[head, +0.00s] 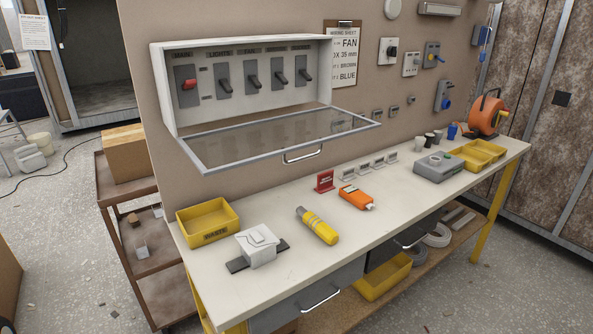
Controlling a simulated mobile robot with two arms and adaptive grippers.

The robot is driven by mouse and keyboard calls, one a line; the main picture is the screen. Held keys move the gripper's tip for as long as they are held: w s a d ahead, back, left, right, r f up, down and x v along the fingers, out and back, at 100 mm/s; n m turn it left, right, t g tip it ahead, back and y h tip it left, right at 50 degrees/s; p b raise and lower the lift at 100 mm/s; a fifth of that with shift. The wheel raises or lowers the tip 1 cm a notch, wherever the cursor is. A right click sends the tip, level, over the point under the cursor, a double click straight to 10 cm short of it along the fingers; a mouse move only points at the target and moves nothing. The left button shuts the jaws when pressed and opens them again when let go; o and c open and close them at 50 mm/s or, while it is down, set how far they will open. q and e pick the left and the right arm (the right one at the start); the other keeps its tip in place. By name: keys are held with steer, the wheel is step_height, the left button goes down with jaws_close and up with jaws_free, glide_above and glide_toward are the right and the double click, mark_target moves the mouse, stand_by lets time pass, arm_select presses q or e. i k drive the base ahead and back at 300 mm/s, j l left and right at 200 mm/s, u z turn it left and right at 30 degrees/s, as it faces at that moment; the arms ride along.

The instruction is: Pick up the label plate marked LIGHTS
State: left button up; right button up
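A row of several small grey label plates (363,170) stands at the back of the workbench, near the wall. Their lettering is too small to read, so I cannot tell which one is marked LIGHTS. A small red sign (325,181) stands just left of the row. On the wall above, a grey switch panel (160,90) has its clear cover (275,138) swung down and out. Inside are a red-handled switch (188,86) and several dark-handled ones, with labels above; the second label appears to read LIGHTS. Neither of my grippers is in view.
The workbench (285,250) also holds a yellow bin (207,222), a white box on a dark strip (257,246), a yellow tool (318,225), an orange device (356,198) and a grey case (438,166). The open cover overhangs the bench.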

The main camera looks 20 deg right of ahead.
mark_target(347, 173)
steer(key=i+l+u, duration=0.15)
steer(key=l+u, duration=0.2)
steer(key=l, duration=0.4)
steer(key=l+u, duration=0.35)
steer(key=l, duration=0.35)
steer(key=l+u, duration=0.4)
steer(key=l, duration=0.35)
